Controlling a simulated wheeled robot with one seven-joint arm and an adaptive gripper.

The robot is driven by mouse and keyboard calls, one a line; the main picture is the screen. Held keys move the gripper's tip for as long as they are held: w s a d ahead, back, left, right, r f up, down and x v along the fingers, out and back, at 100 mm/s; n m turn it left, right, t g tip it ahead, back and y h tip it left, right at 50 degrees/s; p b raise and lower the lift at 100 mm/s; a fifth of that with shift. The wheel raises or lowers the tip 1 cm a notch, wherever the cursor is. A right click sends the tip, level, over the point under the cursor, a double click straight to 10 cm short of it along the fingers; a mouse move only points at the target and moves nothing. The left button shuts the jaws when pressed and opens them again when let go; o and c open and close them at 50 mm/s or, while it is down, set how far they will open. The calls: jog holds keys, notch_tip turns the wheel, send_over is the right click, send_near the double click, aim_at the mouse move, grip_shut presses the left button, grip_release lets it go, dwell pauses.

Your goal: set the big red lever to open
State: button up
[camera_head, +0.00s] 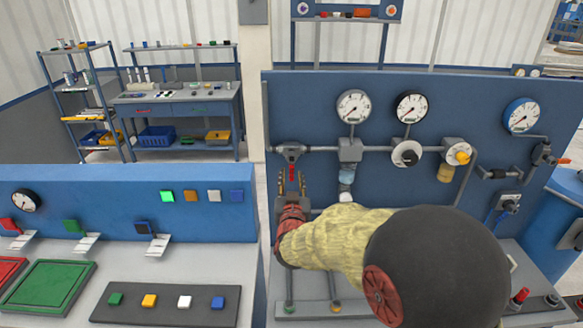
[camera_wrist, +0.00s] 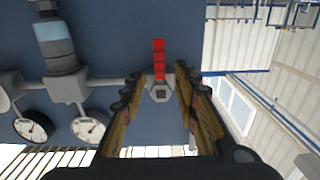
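The red lever (camera_head: 291,173) hangs straight down from a grey valve (camera_head: 291,150) on the pipe at the left of the blue panel. In the wrist view, which appears upside down, the lever (camera_wrist: 159,58) points up from the grey valve body (camera_wrist: 160,92). My gripper (camera_head: 292,181) is in front of the panel at the lever. Its fingers are apart, one on either side of the lever and valve in the picture. The wrist view shows a clear gap between the fingers (camera_wrist: 157,86) and the lever. I cannot tell how far the fingertips are from it in depth.
The pipe runs right to a filter (camera_head: 347,176), gauges (camera_head: 411,107) and a yellow knob (camera_head: 458,154). A lower console with coloured buttons (camera_head: 184,301) stands at the left. My arm hides part of the panel's lower middle.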

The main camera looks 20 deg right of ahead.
aim_at(292, 169)
jog(key=x, duration=0.6)
jog(key=shift+c, duration=1.3)
grip_shut()
